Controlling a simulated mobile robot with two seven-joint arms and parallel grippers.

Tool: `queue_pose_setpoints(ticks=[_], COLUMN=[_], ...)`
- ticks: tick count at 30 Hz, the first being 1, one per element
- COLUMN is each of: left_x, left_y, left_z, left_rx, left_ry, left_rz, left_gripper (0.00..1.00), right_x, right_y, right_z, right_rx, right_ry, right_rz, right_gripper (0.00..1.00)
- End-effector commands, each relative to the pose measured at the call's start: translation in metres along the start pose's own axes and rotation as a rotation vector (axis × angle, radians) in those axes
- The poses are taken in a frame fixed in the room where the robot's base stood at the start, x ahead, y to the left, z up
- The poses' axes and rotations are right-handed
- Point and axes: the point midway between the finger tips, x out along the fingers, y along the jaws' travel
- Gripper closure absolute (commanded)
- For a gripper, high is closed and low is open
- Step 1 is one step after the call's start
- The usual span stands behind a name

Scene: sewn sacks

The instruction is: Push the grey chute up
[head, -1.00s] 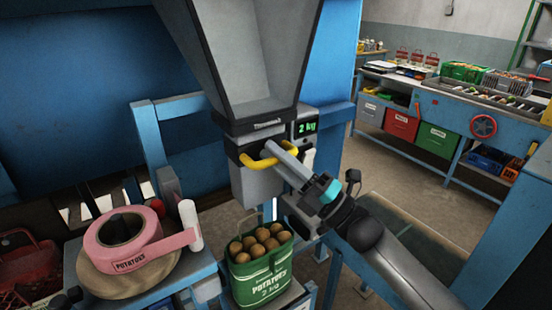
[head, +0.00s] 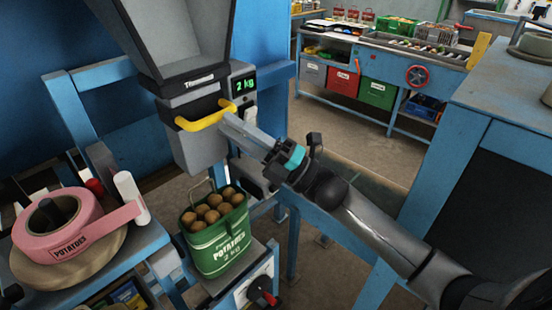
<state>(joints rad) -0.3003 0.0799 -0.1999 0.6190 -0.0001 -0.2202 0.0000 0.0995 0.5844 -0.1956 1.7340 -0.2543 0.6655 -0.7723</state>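The grey chute (head: 200,153) hangs under the hopper's dark collar, with a yellow bar handle (head: 200,122) across its front. My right gripper (head: 228,119) is at the right part of this handle, its grey fingers reaching in from the lower right and appearing to touch it. The fingers look close together, but I cannot tell whether they are shut or grip the bar. My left gripper is not in view.
A green potato bag (head: 217,240) stands open below the chute. A pink tape roll (head: 55,232) lies on the left bench. A blue bench (head: 500,110) stands at right; floor shows behind my arm.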

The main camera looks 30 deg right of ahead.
Motion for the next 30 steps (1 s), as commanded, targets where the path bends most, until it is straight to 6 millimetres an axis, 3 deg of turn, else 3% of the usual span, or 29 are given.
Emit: queue_pose_setpoints(ticks=[1,6,15,30], left_x=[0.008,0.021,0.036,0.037], left_y=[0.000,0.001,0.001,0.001], left_z=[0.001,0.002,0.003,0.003], left_rx=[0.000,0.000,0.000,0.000], left_ry=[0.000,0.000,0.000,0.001], left_rz=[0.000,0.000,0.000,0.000], left_gripper=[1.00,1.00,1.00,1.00], right_x=[-0.015,-0.051,-0.097,-0.107], right_y=[-0.004,-0.004,-0.001,0.001], right_z=[-0.002,-0.001,0.000,0.000], right_rx=[0.000,0.000,0.001,-0.001], right_ry=[0.001,0.000,0.000,0.001], right_rz=[-0.004,-0.003,0.001,0.003], right_gripper=[0.68,0.68,0.68,0.68])
